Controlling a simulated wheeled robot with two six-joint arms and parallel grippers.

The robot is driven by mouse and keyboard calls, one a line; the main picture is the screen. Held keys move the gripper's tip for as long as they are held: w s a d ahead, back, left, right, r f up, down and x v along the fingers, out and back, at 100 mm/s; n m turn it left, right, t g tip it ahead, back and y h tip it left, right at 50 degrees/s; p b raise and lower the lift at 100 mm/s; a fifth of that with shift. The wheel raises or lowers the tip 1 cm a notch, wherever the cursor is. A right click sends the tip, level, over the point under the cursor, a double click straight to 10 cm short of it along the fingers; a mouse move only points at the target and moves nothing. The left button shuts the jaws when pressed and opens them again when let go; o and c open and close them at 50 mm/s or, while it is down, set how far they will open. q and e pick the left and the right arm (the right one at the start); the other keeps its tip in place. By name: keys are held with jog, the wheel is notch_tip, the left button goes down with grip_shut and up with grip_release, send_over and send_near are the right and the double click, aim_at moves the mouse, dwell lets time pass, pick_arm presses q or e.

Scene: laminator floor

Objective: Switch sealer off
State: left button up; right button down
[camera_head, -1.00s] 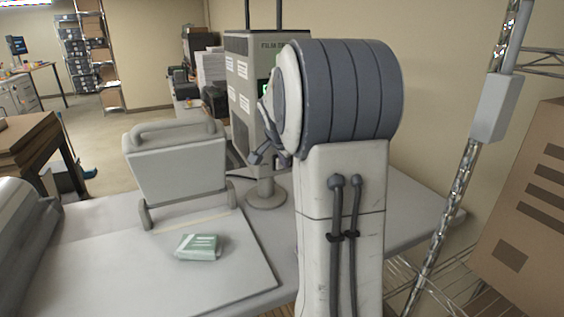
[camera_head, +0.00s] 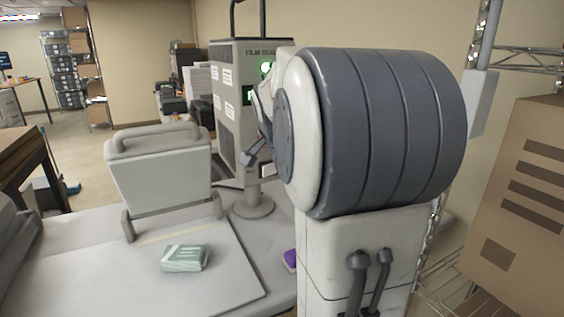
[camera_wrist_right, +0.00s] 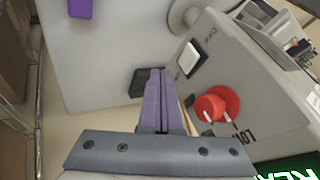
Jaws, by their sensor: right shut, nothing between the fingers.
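My right gripper (camera_wrist_right: 155,72) is shut and empty. In that picture its fingers lie left of the knob and below-left of the button; contact is not visible. My left gripper is not in view.
A grey table (camera_head: 215,290) holds a pale green packet (camera_head: 185,258) and an upright hinged grey lid (camera_head: 160,170). A purple item (camera_head: 290,260) shows beside my arm. A wire shelf with a cardboard box (camera_head: 525,190) stands at the right.

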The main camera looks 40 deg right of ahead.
jog(key=v, duration=0.5)
jog(key=shift+s+d+r+b, duration=0.15)
jog(key=shift+s+r+b, duration=0.05)
jog(key=shift+s+b, duration=0.2)
jog(key=s+d+m+t+y+b, duration=0.1)
jog(key=m, duration=0.5)
jog(key=s+d+m+t+y+b, duration=0.1)
jog(key=m+y+b, duration=0.1)
jog(key=m, duration=0.4)
jog(key=s+d+f+m+t+y+b, duration=0.1)
jog(key=m+t, duration=0.1)
jog(key=m, duration=0.4)
jog(key=shift+d+m+b, duration=0.1)
jog(key=shift+m+b, duration=0.25)
jog(key=shift+m, duration=0.05)
